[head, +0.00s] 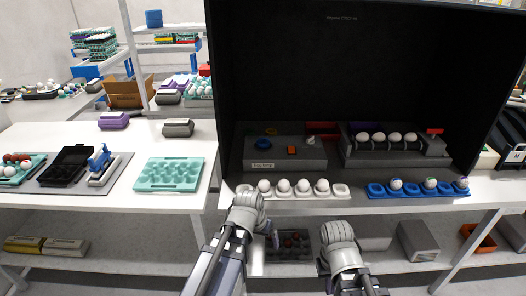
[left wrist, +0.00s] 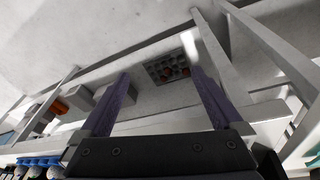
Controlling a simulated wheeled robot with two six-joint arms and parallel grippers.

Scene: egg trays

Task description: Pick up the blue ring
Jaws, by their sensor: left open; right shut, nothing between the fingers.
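A small round blue piece (head: 263,143), which looks like the blue ring, lies on top of a dark grey labelled box (head: 285,160) at the left inside the black booth. Its centre hole is too small to make out. My left gripper (head: 270,236) is low in front of the table edge, well below and apart from the blue piece. In the left wrist view its two purple fingers (left wrist: 162,85) are spread with nothing between them. My right gripper (head: 338,236) is at the lower right, also below the table edge; it is shut and empty, its fingertips mostly hidden.
A white egg holder (head: 340,192) and a blue egg holder (head: 448,190) line the table's front. An orange-red button (head: 292,150) sits near the blue piece. A dark tray (head: 290,254) with reddish eggs is on the lower shelf. A teal tray (head: 170,174) stands left.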

